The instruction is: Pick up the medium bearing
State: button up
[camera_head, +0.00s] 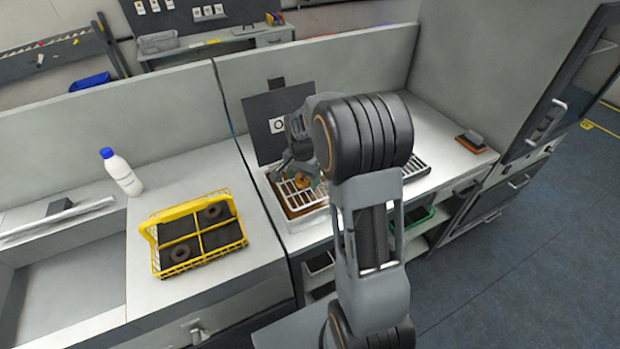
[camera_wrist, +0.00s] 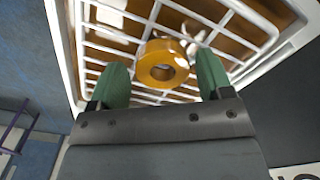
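A gold-coloured ring-shaped bearing (camera_wrist: 163,64) sits in a white wire basket (camera_wrist: 255,14) in the wrist view. In the head view the bearing (camera_head: 303,181) shows small below my gripper (camera_head: 292,172), partly hidden by my arm. In the wrist view my gripper (camera_wrist: 163,76) has its two green fingers apart, one on each side of the bearing. The fingers do not appear closed on it; whether either touches it is unclear. A white part lies just behind the bearing. Which size this bearing is cannot be told from these frames.
A yellow wire basket (camera_head: 243,240) with dark rings stands on the left counter, near a white bottle (camera_head: 122,174) with a blue cap. A dark upright panel (camera_head: 262,108) stands behind the white basket. An orange-and-grey block (camera_head: 472,142) lies at right.

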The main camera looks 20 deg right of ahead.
jog(key=c, duration=0.9)
